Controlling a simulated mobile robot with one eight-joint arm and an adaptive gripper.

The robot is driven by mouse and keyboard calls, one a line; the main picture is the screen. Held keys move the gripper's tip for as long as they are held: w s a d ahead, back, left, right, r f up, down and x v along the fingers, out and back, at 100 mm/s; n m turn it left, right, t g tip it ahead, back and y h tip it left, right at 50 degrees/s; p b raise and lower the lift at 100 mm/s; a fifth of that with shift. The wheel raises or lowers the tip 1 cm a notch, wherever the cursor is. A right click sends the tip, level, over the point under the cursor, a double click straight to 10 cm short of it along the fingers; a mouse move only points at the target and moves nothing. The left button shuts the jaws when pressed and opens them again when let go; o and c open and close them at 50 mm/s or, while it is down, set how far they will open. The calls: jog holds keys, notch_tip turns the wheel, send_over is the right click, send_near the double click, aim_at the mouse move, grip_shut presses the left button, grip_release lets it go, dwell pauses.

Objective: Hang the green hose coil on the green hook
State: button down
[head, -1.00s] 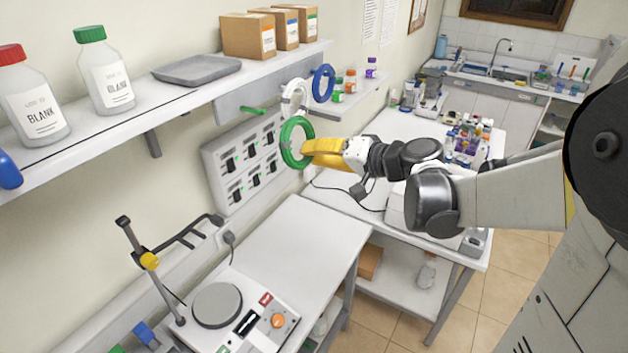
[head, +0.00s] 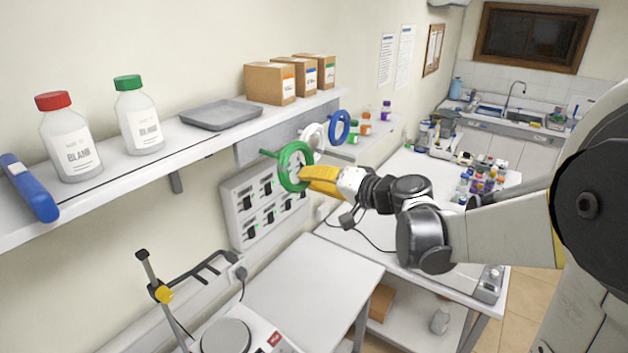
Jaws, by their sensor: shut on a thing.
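The green hose coil (head: 284,167) is a ring held upright in front of the wall rail, under the shelf. My yellow gripper (head: 306,178) is shut on its right side. The green hook (head: 267,153) is a short peg sticking out from the rail. Its end meets the upper left of the coil in the picture; I cannot tell whether it passes through the ring or only lies behind it. A white coil (head: 319,131) and a blue coil (head: 340,126) hang farther along the rail.
A shelf (head: 190,142) above bears bottles, a grey tray (head: 222,114) and boxes. A switch panel (head: 262,208) is on the wall below the coil. A white bench (head: 310,285) below has a clear top near the arm.

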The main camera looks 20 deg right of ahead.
jog(key=shift+s+a+b+x, duration=0.15)
jog(key=shift+b+x, duration=0.3)
jog(key=shift+x, duration=1)
jog(key=shift+s+a+b+x, duration=0.15)
jog(key=shift+b+x, duration=0.25)
jog(key=shift+x, duration=1)
jog(key=shift+w+a+f, duration=0.1)
jog(key=shift+f, duration=0.05)
jog(key=c, duration=1.4)
grip_release()
